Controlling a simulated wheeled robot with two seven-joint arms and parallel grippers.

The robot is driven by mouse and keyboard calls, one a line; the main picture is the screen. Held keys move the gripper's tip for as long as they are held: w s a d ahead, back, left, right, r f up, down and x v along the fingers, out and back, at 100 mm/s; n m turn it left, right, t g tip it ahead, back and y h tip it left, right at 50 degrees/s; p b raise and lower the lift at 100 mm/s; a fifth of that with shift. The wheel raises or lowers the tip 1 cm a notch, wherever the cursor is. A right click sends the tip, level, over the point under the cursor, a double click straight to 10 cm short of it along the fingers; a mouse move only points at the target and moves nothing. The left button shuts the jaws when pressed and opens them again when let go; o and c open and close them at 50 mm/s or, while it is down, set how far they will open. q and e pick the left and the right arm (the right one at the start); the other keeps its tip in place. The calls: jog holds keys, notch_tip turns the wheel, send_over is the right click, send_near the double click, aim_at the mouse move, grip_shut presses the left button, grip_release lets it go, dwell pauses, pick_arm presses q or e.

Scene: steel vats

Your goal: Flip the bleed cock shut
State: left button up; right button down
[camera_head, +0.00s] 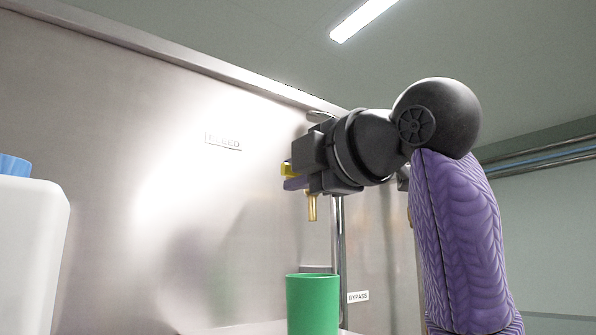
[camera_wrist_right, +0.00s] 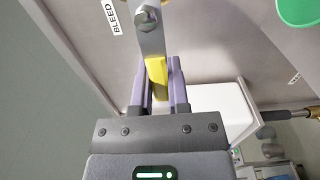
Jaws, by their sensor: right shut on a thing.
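The bleed cock's lever shows in the right wrist view as a flat grey metal bar with a yellow grip (camera_wrist_right: 157,72) and a round pivot (camera_wrist_right: 147,17) at the top. My right gripper (camera_wrist_right: 160,80) is shut on the yellow grip, one purple finger on each side. In the head view the right gripper (camera_head: 294,181) reaches in from the right at the steel wall. A bit of the yellow grip (camera_head: 287,168) shows there, and a brass spout (camera_head: 311,207) points down below. The cock's body is mostly hidden behind the gripper. My left gripper is out of view.
A BLEED label (camera_head: 223,142) is on the steel wall (camera_head: 110,130). A green cup (camera_head: 313,303) stands below the spout, near a vertical pipe (camera_head: 338,235) and a BYPASS label (camera_head: 358,297). A white container (camera_head: 30,250) with a blue cap stands at left.

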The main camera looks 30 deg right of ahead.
jog(key=shift+f, duration=0.1)
jog(key=c, duration=0.6)
grip_release()
jog(key=shift+s, duration=0.1)
jog(key=s+b, duration=0.3)
jog(key=s, duration=0.6)
jog(key=shift+s+d, duration=0.35)
jog(key=shift+s, duration=0.05)
